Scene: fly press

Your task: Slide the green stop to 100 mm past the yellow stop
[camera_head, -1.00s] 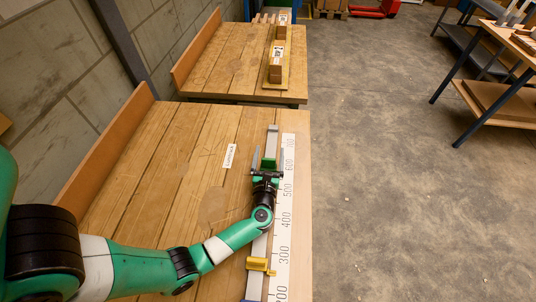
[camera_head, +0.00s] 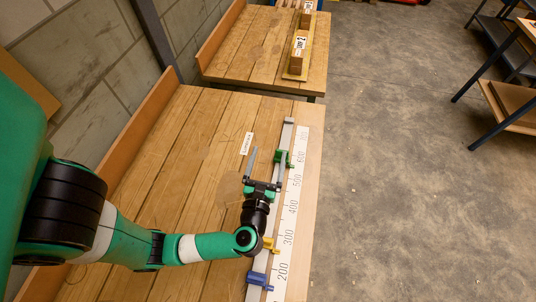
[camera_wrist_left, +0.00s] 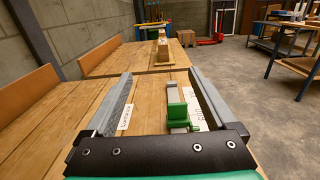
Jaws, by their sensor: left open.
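The green stop (camera_head: 284,158) sits on the long metal rail (camera_head: 288,128), beside the 600 mark of the white scale (camera_head: 293,207). The yellow stop (camera_head: 269,244) is on the same rail, nearer me, a little below the 300 mark. My left gripper (camera_head: 266,160) is open and empty, its fingers pointing away from me. In the head view it sits left of the green stop. In the left wrist view the green stop (camera_wrist_left: 178,110) appears between the fingers, closer to the right one; contact cannot be told. My right gripper is not in view.
A blue stop (camera_head: 258,280) is on the rail, nearer me than the yellow stop. A small paper label (camera_head: 247,143) lies on the wooden bench left of the rail. A second bench (camera_head: 250,60) with wooden blocks stands behind. The bench left of the rail is mostly clear.

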